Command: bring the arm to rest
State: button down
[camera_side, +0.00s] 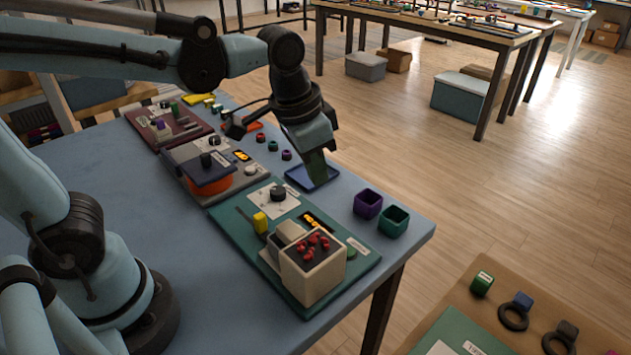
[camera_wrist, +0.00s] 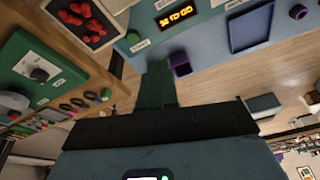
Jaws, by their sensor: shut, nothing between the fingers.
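My gripper (camera_side: 316,166) hangs from my arm above the far right part of the table, over or close to the blue tray (camera_side: 330,181). Its green fingers are together and hold nothing. They also show together in the wrist view (camera_wrist: 158,90), pointing toward the purple cup (camera_wrist: 181,66). The gripper hides part of the tray in the side view. I cannot tell its exact height above the table.
A purple cup (camera_side: 367,203) and a teal cup (camera_side: 394,220) stand near the table's right edge. A cream box (camera_side: 313,276) with red pieces sits on a green board (camera_side: 364,265). An orange and dark device (camera_side: 208,174) stands left of my gripper.

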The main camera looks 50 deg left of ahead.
jog(key=s+a+f+n+t, duration=0.1)
jog(key=s+a+n+t, duration=0.2)
jog(key=a, duration=0.4)
jog(key=shift+s+f+n+t+y, duration=0.25)
jog(key=shift+s+n+t+y, duration=0.05)
jog(key=shift+s+t, duration=0.35)
